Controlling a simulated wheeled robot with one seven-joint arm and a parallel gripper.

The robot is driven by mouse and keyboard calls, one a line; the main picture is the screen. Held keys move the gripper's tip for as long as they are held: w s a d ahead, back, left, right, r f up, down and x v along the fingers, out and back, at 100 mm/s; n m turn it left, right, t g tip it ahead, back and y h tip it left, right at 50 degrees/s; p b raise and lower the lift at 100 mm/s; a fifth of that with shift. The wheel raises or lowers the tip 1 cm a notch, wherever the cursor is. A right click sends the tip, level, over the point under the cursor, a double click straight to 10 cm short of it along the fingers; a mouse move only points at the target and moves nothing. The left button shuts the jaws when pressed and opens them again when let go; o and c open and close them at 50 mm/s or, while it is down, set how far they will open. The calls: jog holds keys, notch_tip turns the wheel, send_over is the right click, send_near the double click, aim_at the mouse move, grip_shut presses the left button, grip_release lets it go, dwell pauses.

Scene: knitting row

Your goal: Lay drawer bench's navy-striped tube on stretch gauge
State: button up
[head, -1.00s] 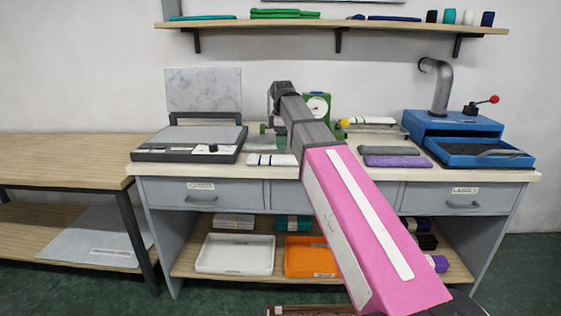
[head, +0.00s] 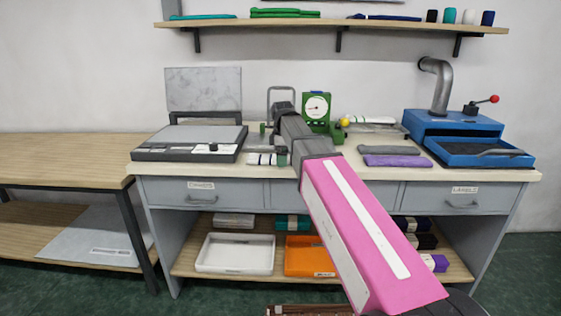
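The white navy-striped tube (head: 262,159) lies on the front of the drawer bench (head: 235,171), left of centre. Its right part is partly covered by my gripper and arm. My gripper (head: 281,157) points down from the dark wrist, with a fingertip showing at the tube's right part. My arm hides most of the gripper, so I cannot tell whether it is open or shut, or whether it touches the tube. The stretch gauge, with its green dial housing (head: 316,107), stands behind my wrist; its lower part is mostly hidden.
A white tube with green stripes (head: 369,120) lies on a stand at the right. Grey (head: 390,150) and purple (head: 398,161) flat pieces lie before it. A flat press (head: 190,143) stands left, and a blue machine (head: 455,127) right. A shelf (head: 340,28) hangs above.

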jog(key=c, duration=0.8)
